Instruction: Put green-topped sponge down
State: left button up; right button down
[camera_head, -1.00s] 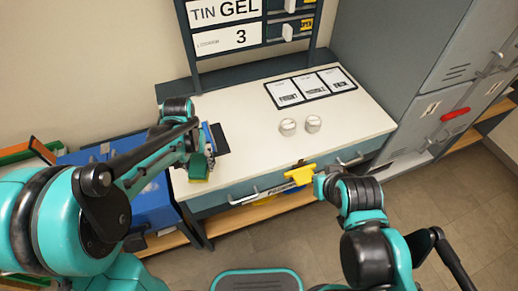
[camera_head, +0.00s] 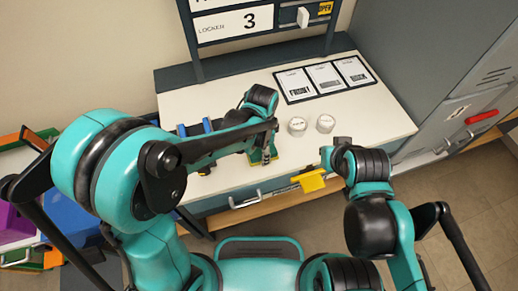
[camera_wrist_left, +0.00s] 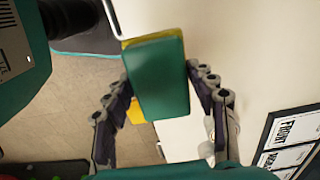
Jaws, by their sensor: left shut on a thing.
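The green-topped sponge (camera_wrist_left: 157,80) is a block with a green face and a yellow layer along its edge. It sits between the two fingers of my left gripper (camera_wrist_left: 160,92), which is shut on it. In the head view the sponge (camera_head: 256,158) is partly hidden by my left gripper (camera_head: 264,155), over the white tabletop near its front edge. I cannot tell whether it touches the top. My right gripper (camera_head: 327,158) is beside the front edge, to the right of the sponge; its fingers are too unclear to read.
Two white round pieces (camera_head: 298,126) stand right of the sponge on the white table (camera_head: 365,118). Three framed cards (camera_head: 325,79) lie behind them. A blue item (camera_head: 207,126) is on the left. A yellow thing (camera_head: 308,181) shows at the drawer front. Lockers (camera_head: 440,90) stand at right.

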pick_arm(q)
jog(key=w+f, duration=0.2)
jog(key=w, duration=0.1)
jog(key=w+f+b, duration=0.1)
jog(key=shift+w+a, duration=0.4)
jog(key=shift+f+b, duration=0.95)
jog(key=shift+f, duration=1)
jog(key=shift+f, duration=0.15)
jog(key=o, duration=1.1)
